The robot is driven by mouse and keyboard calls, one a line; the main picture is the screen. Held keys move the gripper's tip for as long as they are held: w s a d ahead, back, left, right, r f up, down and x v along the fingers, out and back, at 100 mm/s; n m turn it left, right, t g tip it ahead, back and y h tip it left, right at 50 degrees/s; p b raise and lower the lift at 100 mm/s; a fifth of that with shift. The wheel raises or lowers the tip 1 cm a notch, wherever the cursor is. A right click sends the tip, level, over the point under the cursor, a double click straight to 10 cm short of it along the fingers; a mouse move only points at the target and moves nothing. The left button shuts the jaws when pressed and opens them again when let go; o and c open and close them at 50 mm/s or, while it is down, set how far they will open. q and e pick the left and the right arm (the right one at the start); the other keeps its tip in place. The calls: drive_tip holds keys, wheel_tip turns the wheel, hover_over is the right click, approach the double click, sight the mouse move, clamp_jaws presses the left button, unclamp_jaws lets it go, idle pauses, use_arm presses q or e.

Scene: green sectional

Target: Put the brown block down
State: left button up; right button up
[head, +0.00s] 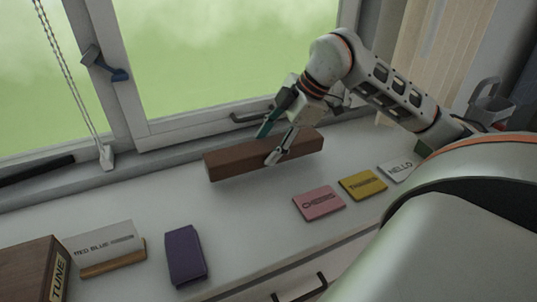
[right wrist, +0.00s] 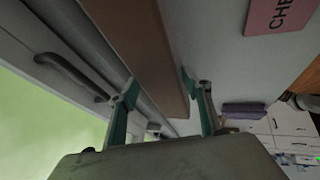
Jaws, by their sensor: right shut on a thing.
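The brown block (head: 232,159) is a long, plain wooden bar. It lies lengthwise, roughly level, over the white surface by the window in the head view. My right gripper (head: 268,144) comes from above and is shut on the block near its middle, one finger on each long side. In the right wrist view the block (right wrist: 150,45) runs between the two fingers of the gripper (right wrist: 158,100). I cannot tell whether the block's underside touches the surface. My left gripper is not in view.
On the white surface (head: 235,222) lie pink (head: 318,203), yellow (head: 362,184) and white (head: 397,171) labelled cards, with a purple block (head: 185,256) nearer the front. A "TUNE" box (head: 30,272) and a "MED BLUE" card (head: 104,243) stand at left. The window frame is behind.

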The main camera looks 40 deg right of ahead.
sight(275, 146)
drive_tip(key=shift+f, duration=1.6)
drive_tip(key=shift+f+b, duration=0.2)
drive_tip(key=shift+b, duration=0.1)
drive_tip(key=o, duration=1)
drive_tip(key=shift+r, duration=0.1)
drive_tip(key=shift+r, duration=0.25)
drive_tip(key=v, duration=1.1)
drive_tip(key=shift+s+d+r, duration=0.1)
drive_tip(key=shift+s+r, duration=0.15)
drive_tip(key=shift+r, duration=0.1)
